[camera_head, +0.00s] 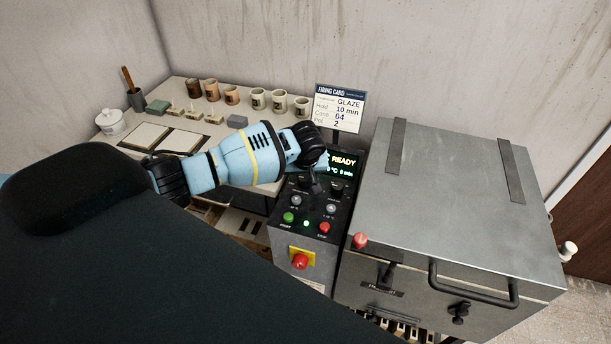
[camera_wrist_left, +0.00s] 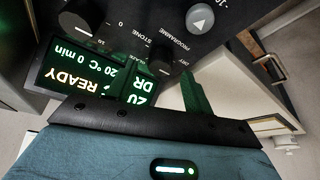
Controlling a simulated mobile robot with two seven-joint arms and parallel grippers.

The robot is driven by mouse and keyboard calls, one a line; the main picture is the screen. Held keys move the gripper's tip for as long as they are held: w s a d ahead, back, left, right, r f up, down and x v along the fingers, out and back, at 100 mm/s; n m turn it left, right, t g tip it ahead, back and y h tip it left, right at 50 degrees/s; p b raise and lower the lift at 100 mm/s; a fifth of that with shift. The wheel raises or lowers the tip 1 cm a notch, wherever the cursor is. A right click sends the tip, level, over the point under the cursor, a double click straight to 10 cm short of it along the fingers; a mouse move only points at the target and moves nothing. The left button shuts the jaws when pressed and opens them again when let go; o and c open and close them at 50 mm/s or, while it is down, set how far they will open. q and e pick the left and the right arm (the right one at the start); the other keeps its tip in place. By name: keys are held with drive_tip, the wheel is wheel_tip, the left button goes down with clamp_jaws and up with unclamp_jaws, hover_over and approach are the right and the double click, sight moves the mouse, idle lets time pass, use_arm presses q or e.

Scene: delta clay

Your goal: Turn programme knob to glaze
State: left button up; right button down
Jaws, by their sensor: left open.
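The programme knob (camera_wrist_left: 165,58) is a black dial on the dark control panel, under the label PROGRAMME, in the left wrist view. That view is upside down; the words STONE and DRY stand near the dial, and its pointer is too small to read surely. A second dark knob (camera_wrist_left: 82,18) is left of it. My left gripper (camera_head: 316,186) is open over the upper panel in the head view, close to the knobs and partly covering them. Contact with the programme knob cannot be told. My right gripper is not in view.
The display (camera_head: 343,163) reads READY. A firing card (camera_head: 339,105) above it shows GLAZE, 10 min, 04. Green (camera_head: 288,217) and red (camera_head: 324,228) buttons and an emergency stop (camera_head: 300,261) lie below. The grey kiln (camera_head: 455,200) stands right; a table with cups (camera_head: 258,98) stands behind.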

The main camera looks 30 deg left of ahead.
use_arm(q)
drive_tip(key=shift+x, duration=0.95)
drive_tip(key=shift+f, duration=0.15)
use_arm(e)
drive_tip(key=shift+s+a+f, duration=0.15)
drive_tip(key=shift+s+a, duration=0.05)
use_arm(q)
drive_tip(key=c, duration=1)
drive_tip(key=shift+o, duration=0.2)
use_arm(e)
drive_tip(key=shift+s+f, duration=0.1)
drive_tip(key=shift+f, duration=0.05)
